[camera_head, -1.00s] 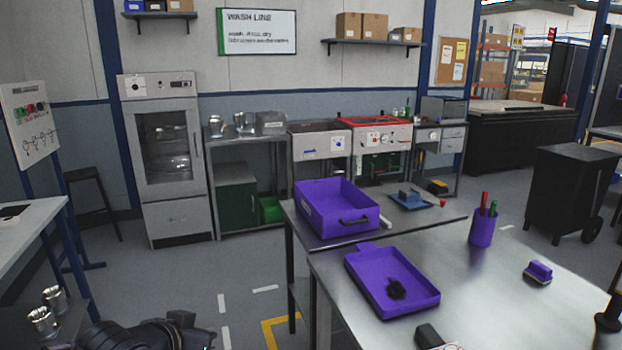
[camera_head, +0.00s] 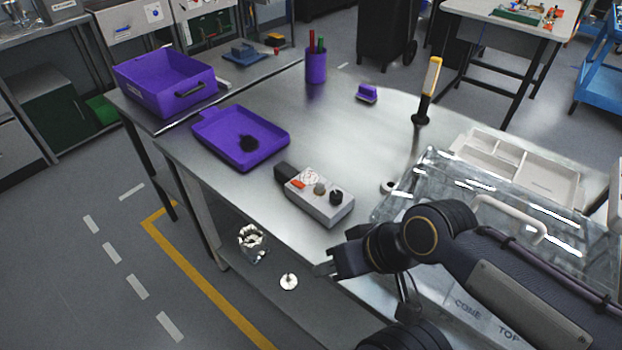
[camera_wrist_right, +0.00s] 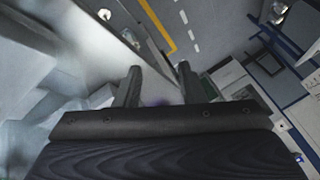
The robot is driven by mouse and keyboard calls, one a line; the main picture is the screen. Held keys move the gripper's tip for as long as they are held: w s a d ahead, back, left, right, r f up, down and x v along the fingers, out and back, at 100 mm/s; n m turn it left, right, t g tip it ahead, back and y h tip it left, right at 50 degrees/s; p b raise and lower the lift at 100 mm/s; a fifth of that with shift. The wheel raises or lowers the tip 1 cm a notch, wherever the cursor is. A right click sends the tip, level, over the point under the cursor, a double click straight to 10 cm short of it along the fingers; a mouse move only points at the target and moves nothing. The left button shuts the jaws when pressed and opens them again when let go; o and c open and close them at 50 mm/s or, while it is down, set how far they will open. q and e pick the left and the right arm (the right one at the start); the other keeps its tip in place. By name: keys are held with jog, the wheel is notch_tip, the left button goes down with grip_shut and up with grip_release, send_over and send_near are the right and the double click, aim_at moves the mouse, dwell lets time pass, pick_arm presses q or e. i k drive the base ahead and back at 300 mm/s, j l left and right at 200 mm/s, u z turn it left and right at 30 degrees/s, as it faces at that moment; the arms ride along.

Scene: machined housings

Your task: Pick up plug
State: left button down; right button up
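I cannot tell for certain which item is the plug. A small metal disc-shaped part (camera_head: 289,282) and a shiny metal housing (camera_head: 252,241) are at a lower level beside the workbench. A small pale part with a dark top (camera_head: 388,187) sits on the bench by the clear cover. My right gripper (camera_head: 326,266) is near the bench's front edge, right of the disc in the head view. In the right wrist view its two fingers (camera_wrist_right: 158,84) are apart with nothing seen between them. My left gripper is not in view.
The steel bench (camera_head: 340,130) holds a purple tray (camera_head: 205,133) with a dark clump, a grey control box (camera_head: 325,207), a purple pen cup (camera_head: 316,68), and a yellow-handled tool (camera_head: 430,80). A clear cover (camera_head: 470,200) and beige divided tray (camera_head: 555,175) are at right.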

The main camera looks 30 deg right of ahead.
aim_at(320, 187)
jog(key=i+j, duration=1.15)
jog(key=i+j+z, duration=0.1)
jog(key=z, duration=0.35)
jog(key=j+z, duration=0.1)
jog(key=z, duration=0.4)
jog(key=i+j+z, duration=0.1)
jog(key=z, duration=0.35)
jog(key=j+z, duration=0.2)
jog(key=z, duration=0.3)
